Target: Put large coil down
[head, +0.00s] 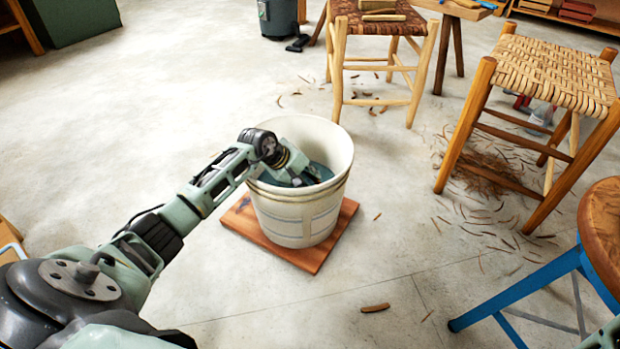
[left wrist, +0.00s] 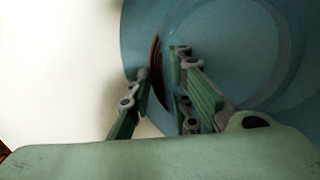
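My left gripper (head: 308,177) reaches down into a white bucket (head: 297,216) that holds blue-grey water. In the left wrist view the fingers of the left gripper (left wrist: 161,76) stand apart. A thin dark brown curved edge (left wrist: 157,80), perhaps part of the large coil, shows between and beyond the fingers at the water's edge. Bare water shows between it and the right-hand fingers. Most of this brown thing is hidden, and no coil can be made out in the head view. My right gripper is not in view.
The bucket stands on a reddish wooden board (head: 243,221) on the concrete floor. Stools with woven seats (head: 551,70) (head: 372,18) stand behind and to the right. A blue-legged stool (head: 520,297) is at the right. Bark scraps litter the floor; the left floor is clear.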

